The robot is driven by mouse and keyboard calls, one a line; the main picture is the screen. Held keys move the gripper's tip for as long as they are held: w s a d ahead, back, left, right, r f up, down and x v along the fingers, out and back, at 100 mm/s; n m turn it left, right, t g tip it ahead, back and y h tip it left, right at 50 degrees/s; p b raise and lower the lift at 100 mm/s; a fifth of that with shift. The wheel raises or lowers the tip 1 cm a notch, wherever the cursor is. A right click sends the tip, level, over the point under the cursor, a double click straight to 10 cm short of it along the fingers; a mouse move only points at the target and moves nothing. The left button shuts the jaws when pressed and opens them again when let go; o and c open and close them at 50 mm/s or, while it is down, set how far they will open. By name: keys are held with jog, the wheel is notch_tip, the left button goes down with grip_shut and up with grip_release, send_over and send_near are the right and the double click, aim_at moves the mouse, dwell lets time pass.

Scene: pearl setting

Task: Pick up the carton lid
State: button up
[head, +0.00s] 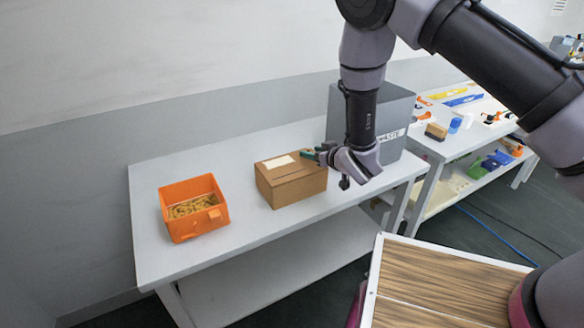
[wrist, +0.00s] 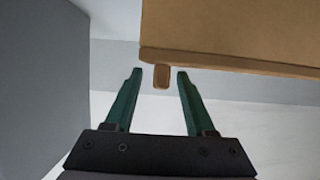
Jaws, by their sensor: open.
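The brown cardboard carton (head: 293,190) stands closed on the white table, its lid (head: 300,165) on top with a pale label (head: 279,162). My gripper (head: 317,154) is at the carton's right side, near the lid's edge. In the wrist view, the brown cardboard (wrist: 235,30) fills the upper right, and a small brown tab (wrist: 162,80) sticks out from its edge. My gripper's green fingers (wrist: 160,73) are open, one on each side of the tab, with gaps showing on both sides.
An orange bin (head: 190,222) with tan contents stands left on the white table (head: 240,235). A large grey box (head: 395,128) stands close behind and right of my gripper. Another bench (head: 445,150) with small items is farther right. The table's front is clear.

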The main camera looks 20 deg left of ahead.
grip_shut()
jog(key=shift+r, duration=0.1)
